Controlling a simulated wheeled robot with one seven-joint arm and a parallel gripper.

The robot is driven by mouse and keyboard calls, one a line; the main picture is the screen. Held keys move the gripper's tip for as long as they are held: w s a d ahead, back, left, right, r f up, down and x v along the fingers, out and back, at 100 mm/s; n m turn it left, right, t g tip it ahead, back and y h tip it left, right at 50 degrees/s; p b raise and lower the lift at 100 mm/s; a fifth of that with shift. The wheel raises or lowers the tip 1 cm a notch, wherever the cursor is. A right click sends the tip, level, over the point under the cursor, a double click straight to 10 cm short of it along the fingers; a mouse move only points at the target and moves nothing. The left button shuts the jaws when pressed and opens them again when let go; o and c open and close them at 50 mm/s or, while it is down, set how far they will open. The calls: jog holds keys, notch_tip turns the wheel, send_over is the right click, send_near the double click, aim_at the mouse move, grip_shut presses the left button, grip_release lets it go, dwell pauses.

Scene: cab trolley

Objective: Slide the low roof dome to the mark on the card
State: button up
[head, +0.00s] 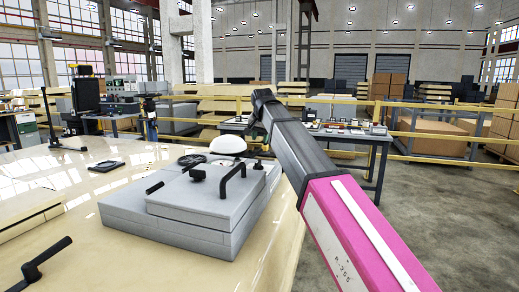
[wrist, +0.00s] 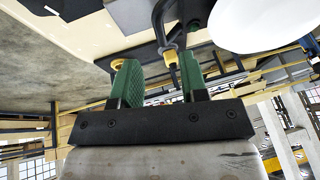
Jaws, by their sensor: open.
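A white dome (head: 228,145) sits behind the grey stepped block on the cream table in the head view. A large white rounded surface (wrist: 268,20) fills the upper right of the wrist view; it looks like the same dome. My gripper (wrist: 158,64) is open, with two green fingers apart and nothing clearly held. A black curved part with a yellow band shows between and beyond the fingers. The white surface lies beyond and to the right of the fingers. In the head view the fingers are not clear behind my arm. I cannot make out the marked card.
The grey stepped block (head: 190,205) with black handles takes up the middle of the cream table (head: 60,190). A dark round part (head: 192,159) lies left of the dome, and a flat dark piece (head: 104,167) lies further left. A yellow railing and another bench stand behind.

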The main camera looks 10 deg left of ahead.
aim_at(260, 151)
jog(key=x, duration=0.6)
jog(key=shift+w+f, duration=0.1)
jog(key=shift+f, duration=0.15)
